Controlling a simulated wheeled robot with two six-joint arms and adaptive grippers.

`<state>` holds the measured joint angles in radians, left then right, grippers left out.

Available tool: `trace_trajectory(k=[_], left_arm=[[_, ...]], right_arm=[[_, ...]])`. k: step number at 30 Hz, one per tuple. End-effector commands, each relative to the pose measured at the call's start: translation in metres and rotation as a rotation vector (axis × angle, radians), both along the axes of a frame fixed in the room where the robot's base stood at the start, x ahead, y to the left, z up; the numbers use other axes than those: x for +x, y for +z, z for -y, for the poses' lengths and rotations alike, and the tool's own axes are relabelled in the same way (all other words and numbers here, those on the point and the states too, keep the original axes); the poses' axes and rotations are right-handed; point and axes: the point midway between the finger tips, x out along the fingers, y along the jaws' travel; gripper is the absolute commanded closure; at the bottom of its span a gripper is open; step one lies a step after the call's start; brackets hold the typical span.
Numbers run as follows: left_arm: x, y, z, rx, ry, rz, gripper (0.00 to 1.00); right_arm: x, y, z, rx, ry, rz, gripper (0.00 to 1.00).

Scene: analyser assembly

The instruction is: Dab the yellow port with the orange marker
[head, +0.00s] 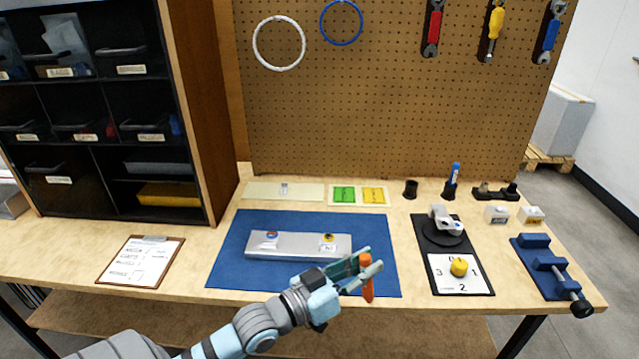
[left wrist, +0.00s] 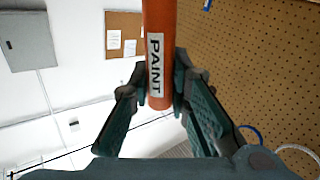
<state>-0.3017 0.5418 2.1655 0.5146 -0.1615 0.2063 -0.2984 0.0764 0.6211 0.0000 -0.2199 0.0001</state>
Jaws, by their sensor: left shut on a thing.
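The orange marker (head: 367,290) is held upright in my left gripper (head: 365,268), over the front right part of the blue mat (head: 232,262). In the left wrist view the marker (left wrist: 158,50) stands between the two fingers and bears a "PAINT" label. The silver analyser box (head: 290,246) lies on the mat, behind and left of the gripper. The yellow port (head: 328,237) is on the right part of its top, with a small white label in front. Another port (head: 271,235), darker with some red, is on the left part. My right gripper is not in view.
A black plate with a numbered yellow knob (head: 459,267) and a blue vise (head: 545,267) stand to the right. A blue marker (head: 453,177) stands in a dark holder at the back. Green and yellow pads (head: 359,195) lie behind the mat. A clipboard (head: 140,262) lies at left.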

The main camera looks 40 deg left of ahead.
Motion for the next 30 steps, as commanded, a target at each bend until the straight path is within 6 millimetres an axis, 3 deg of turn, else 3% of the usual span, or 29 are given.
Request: trace_trajectory(k=[5,9,12,15,20,30], left_arm=[[0.046,-0.001,-0.055,0.004,0.188,0.008,1.00],[0.084,0.016,-0.121,0.002,0.422,0.010,1.00],[0.099,0.032,-0.160,0.000,0.561,0.010,1.00],[0.105,0.044,-0.184,-0.001,0.650,0.007,1.00],[0.107,0.045,-0.196,0.000,0.697,0.003,1.00],[0.107,-0.001,-0.194,0.000,0.690,0.002,1.00]], right_arm=[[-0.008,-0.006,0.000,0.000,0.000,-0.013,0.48],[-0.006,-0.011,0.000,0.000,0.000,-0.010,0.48],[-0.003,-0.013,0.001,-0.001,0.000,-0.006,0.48],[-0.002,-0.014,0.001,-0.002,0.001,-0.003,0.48],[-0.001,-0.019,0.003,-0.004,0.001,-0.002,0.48],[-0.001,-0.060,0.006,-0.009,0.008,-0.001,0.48]])
